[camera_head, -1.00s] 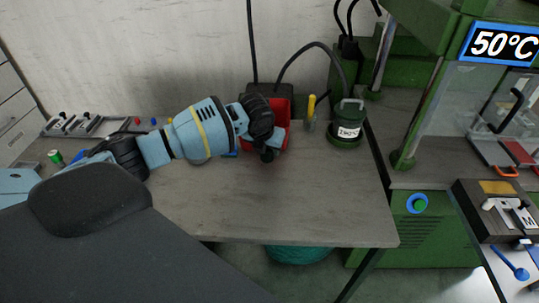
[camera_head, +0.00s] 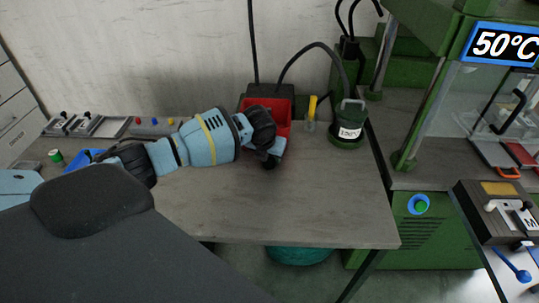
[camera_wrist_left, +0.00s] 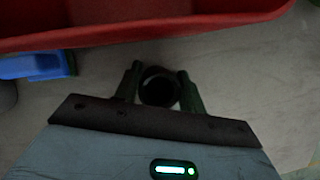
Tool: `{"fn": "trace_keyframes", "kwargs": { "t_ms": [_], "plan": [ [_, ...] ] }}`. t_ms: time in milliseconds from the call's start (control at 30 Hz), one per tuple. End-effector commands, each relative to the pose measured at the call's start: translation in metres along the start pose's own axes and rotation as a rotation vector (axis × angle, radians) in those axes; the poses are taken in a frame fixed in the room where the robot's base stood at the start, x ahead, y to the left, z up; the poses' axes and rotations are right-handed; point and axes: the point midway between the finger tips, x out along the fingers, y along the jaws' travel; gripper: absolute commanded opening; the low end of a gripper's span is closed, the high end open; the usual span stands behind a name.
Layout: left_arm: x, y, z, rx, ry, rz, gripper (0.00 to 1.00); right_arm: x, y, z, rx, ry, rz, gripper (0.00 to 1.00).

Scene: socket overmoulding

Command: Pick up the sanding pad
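My left gripper (camera_head: 269,162) is low over the table, just in front of the red bin (camera_head: 283,127). In the left wrist view its two dark fingers (camera_wrist_left: 160,78) stand apart, with a dark round, ring-like thing (camera_wrist_left: 158,90) between them. I cannot tell whether they grip it or what it is. A blue block (camera_wrist_left: 38,66) lies left of the fingers, beside the red bin's edge (camera_wrist_left: 130,32). I cannot confirm that either thing is the sanding pad. In the head view my arm hides this spot. My right gripper is not in view.
A dark green canister (camera_head: 348,127) and a yellow-handled tool (camera_head: 311,110) stand right of the bin. A blue tray (camera_head: 82,161) and a green-topped spool (camera_head: 56,156) are at the left. The front of the wooden table (camera_head: 290,210) is clear. A green press stands at the right.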

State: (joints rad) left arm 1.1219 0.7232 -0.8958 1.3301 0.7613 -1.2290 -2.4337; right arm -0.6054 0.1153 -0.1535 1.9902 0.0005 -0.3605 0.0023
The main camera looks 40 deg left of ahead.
Motion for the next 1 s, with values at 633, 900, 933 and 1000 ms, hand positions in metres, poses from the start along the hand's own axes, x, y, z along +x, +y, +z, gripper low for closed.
{"fn": "trace_keyframes", "kwargs": {
  "t_ms": [633, 900, 933, 1000],
  "plan": [
    [-0.023, -0.001, 0.003, 0.001, -0.004, -0.003, 0.6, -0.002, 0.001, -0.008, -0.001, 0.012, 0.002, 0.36],
    [-0.078, 0.0, 0.004, 0.001, -0.006, -0.003, 0.6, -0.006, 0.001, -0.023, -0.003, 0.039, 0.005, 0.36],
    [-0.084, 0.0, 0.004, 0.001, -0.007, -0.003, 0.6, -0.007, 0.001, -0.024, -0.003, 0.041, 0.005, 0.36],
    [-0.095, 0.0, 0.003, 0.0, -0.006, -0.001, 0.6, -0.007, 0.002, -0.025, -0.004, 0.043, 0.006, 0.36]
  ]
}}
